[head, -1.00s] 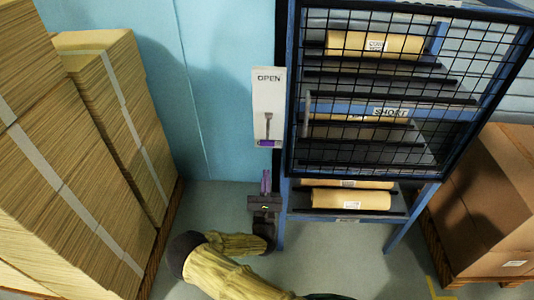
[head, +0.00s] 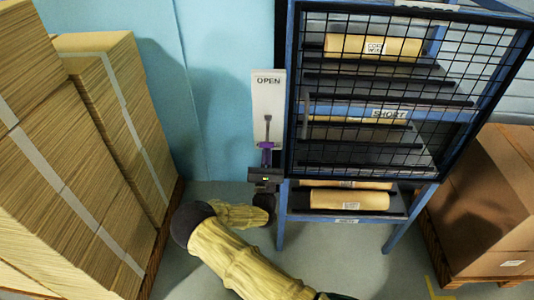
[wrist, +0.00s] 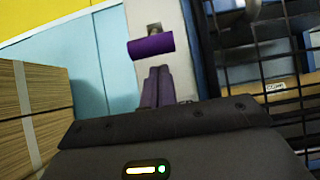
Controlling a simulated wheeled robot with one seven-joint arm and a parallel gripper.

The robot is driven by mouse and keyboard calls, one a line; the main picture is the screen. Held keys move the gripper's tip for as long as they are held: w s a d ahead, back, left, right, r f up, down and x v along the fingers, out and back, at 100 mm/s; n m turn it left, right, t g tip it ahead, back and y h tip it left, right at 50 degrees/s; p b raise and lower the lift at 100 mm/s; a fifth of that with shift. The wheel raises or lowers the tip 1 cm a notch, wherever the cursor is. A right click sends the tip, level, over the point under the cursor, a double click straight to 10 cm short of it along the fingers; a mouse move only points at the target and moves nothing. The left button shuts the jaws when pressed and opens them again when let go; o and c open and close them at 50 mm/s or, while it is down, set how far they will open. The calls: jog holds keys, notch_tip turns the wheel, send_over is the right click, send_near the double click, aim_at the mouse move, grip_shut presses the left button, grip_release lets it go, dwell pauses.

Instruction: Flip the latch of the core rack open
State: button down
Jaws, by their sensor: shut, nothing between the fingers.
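The latch is a grey lever (head: 267,128) with a purple grip (head: 267,145), hanging down on a white plate (head: 261,98) marked OPEN at its top. The plate is on the left side of the blue core rack (head: 283,215). In the wrist view the purple grip (wrist: 151,45) is a crosswise bar just beyond my fingertips. My gripper (head: 266,158) is shut and empty, just below the grip. Its two fingers (wrist: 158,72) lie side by side in the wrist view.
A black mesh door (head: 370,95) covers the rack's upper shelves, with several kraft rolls behind it. Another roll (head: 346,200) lies on the low shelf. Stacked cardboard (head: 105,110) stands at the left, and brown boxes (head: 490,200) on a pallet at the right.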

jog(key=shift+s+r, duration=0.35)
jog(key=shift+s, duration=0.25)
jog(key=shift+a+r+p, duration=0.1)
jog(key=shift+p, duration=0.35)
jog(key=shift+s+r+g+p, duration=0.2)
jog(key=shift+g+p, duration=0.2)
jog(key=shift+p, duration=0.5)
